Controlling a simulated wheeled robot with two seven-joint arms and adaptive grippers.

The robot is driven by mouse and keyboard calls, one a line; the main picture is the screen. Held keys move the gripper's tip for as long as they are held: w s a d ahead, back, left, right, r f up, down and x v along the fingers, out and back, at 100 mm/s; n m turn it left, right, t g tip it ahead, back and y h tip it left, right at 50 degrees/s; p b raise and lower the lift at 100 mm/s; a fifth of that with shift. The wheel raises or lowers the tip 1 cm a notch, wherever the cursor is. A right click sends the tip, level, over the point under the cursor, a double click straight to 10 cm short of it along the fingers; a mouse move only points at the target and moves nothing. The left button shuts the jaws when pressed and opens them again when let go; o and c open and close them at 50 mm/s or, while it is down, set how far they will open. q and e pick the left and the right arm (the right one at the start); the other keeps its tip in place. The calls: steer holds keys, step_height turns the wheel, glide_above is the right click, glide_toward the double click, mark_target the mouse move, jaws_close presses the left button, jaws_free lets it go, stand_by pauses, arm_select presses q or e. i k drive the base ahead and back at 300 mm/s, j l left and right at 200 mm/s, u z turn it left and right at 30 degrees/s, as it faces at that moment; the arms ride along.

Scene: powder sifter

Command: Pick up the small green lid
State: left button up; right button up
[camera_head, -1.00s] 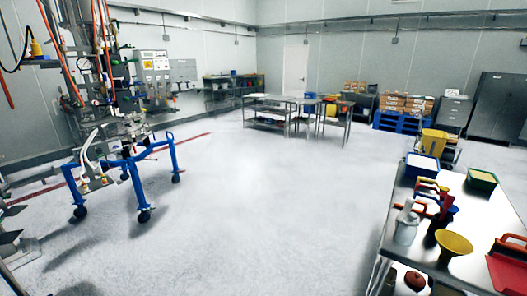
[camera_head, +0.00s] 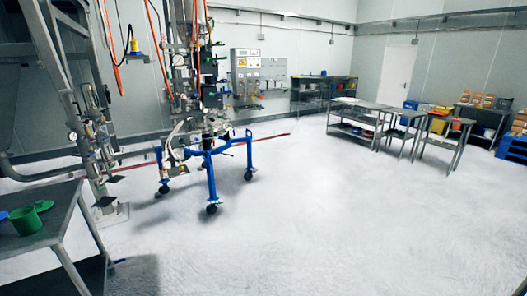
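A small flat green piece (camera_head: 43,205), which looks like the green lid, is at the far left of the head view. It sits at the top right of a green cup-like container (camera_head: 26,221) on a dark grey table (camera_head: 62,212). I cannot tell whether it rests on the container's rim or lies behind it. Neither of my grippers is in view.
A blue item (camera_head: 3,215) is cut off at the left edge. A metal frame with pipes (camera_head: 75,120) stands behind the table. A blue wheeled stand (camera_head: 210,170) is at centre left. Steel tables (camera_head: 358,133) stand farther back. The central floor is clear.

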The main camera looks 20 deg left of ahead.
mark_target(41, 206)
steer(key=i+j+u, duration=0.1)
steer(key=i+u, duration=1.25)
steer(key=i, duration=0.25)
steer(key=i+l+u, duration=0.15)
steer(key=i+u, duration=0.25)
steer(key=i, duration=0.35)
steer(key=i+u, duration=0.4)
steer(key=i+l+u, duration=0.1)
steer(key=i+u, duration=0.3)
steer(key=i+l+u, duration=0.1)
steer(key=i+u, duration=0.25)
steer(key=u, duration=0.15)
steer(key=i+l+u, duration=0.2)
steer(key=u, duration=0.3)
steer(key=i, duration=0.1)
